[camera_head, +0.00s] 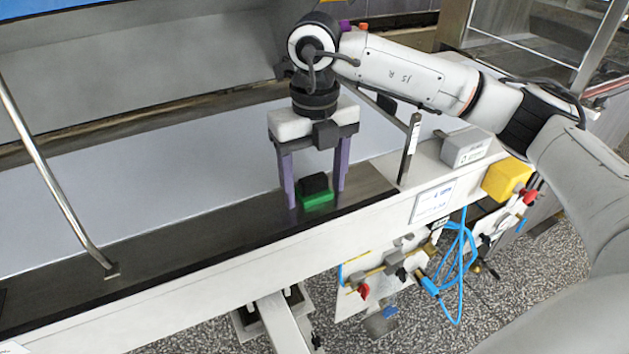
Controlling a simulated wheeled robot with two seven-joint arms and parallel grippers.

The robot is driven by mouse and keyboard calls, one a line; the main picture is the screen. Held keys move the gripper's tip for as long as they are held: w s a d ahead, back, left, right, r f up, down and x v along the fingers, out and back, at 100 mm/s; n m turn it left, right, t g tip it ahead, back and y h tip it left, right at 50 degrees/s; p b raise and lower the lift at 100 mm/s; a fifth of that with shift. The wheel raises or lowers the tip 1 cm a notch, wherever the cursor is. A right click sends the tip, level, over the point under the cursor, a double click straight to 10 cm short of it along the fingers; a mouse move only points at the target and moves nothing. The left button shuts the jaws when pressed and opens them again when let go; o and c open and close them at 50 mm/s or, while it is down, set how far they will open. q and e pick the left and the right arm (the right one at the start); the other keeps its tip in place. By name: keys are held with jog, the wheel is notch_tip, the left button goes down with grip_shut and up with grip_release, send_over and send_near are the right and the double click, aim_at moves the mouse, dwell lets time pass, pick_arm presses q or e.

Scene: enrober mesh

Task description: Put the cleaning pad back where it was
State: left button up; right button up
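The cleaning pad (317,198), green below with a black block on top, sits on the dark ledge along the front of the machine. My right gripper (315,197) points down over it, with one purple finger on each side of the pad. The fingers are wide apart and the gripper looks open; whether either finger touches the pad is hard to tell. My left gripper is not in the view.
A metal rod (52,180) rises from the ledge at the left. A thin upright post (410,150), a grey box (465,148) and a yellow box (507,179) stand to the right. Blue hoses (460,262) hang below. The dark ledge left of the pad is clear.

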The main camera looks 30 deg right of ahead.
aim_at(314, 179)
notch_tip(314, 179, up, 8)
dwell(0.6)
jog(key=shift+f, duration=0.1)
